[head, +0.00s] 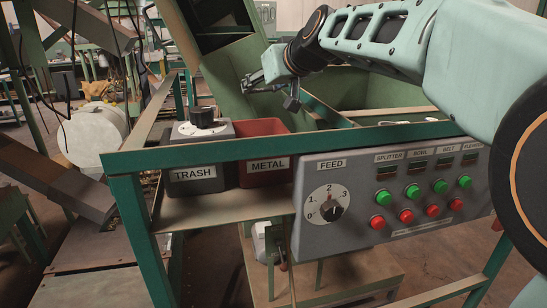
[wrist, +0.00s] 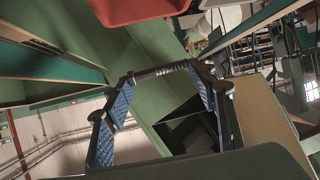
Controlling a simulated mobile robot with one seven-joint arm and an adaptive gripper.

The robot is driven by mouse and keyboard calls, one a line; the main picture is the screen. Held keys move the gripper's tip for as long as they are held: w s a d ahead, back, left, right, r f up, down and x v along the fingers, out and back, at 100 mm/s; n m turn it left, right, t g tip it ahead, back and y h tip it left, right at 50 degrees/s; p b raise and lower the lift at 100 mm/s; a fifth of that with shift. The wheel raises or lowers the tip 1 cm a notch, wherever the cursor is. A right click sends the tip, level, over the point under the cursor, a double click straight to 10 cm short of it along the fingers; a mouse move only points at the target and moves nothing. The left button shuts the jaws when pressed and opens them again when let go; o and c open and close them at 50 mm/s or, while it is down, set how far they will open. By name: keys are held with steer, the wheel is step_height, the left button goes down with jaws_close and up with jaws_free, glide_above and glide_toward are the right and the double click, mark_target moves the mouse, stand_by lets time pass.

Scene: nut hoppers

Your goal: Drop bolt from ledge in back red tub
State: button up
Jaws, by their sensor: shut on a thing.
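My gripper (head: 268,91) is over the green hopper, behind and above the red tub (head: 268,128) labelled METAL. In the wrist view its two blue-padded fingers (wrist: 163,72) stand wide apart, with a dark bolt (wrist: 178,67) spanning lengthwise between their tips. The bolt has a ribbed, threaded-looking part toward the right finger. It is too small to make out clearly in the head view. The red tub also shows at the top of the wrist view (wrist: 145,9), apart from the bolt. The tub's floor is hidden.
A grey TRASH tub (head: 200,155) with a dark knob-like thing (head: 204,117) on it stands left of the red tub. The green frame rail (head: 240,148) runs along the front. A grey FEED control panel (head: 365,200) hangs at right. Sloping green hopper walls (head: 225,75) surround my gripper.

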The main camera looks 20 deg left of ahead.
step_height(320, 180, down, 4)
steer(key=b, duration=0.3)
steer(key=shift+f, duration=0.25)
steer(key=o, duration=1.2)
steer(key=shift+o, duration=0.2)
steer(key=shift+r, duration=0.1)
step_height(320, 180, up, 10)
